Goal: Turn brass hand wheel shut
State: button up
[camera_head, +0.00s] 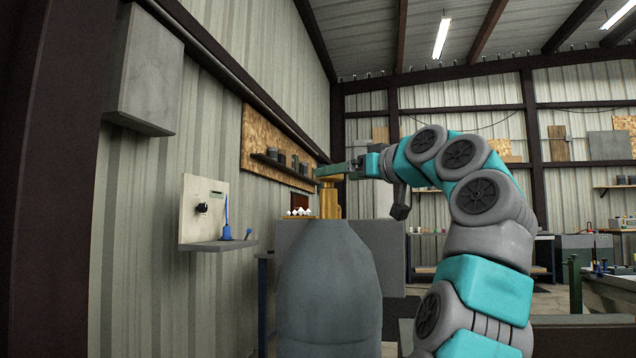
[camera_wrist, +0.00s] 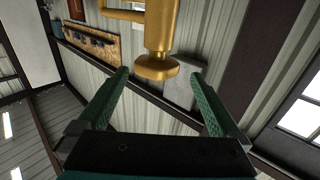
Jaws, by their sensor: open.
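The brass hand wheel (camera_head: 327,178) sits on top of a brass valve body (camera_head: 330,203) on a grey, bottle-shaped cylinder (camera_head: 328,285). In the wrist view the wheel (camera_wrist: 155,68) shows as a rounded brass disc at the end of its stem. My gripper (camera_head: 335,170) is at wheel height, coming in from the right in the head view. In the wrist view my gripper (camera_wrist: 158,76) is open, one green finger on each side of the wheel, with a gap at both sides. The head view does not show the finger gap clearly.
Small white pieces (camera_head: 299,212) show beside the valve. A grey cabinet or block (camera_head: 375,250) stands behind the cylinder. A workbench (camera_head: 612,285) is at the far right.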

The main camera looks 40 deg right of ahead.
jog(key=w+p, duration=0.1)
jog(key=w, duration=0.3)
jog(key=w+p, duration=0.1)
jog(key=w, duration=0.3)
jog(key=shift+w+d, duration=0.2)
jog(key=shift+w, duration=0.1)
jog(key=c, duration=1.2)
jog(key=shift+o, duration=0.2)
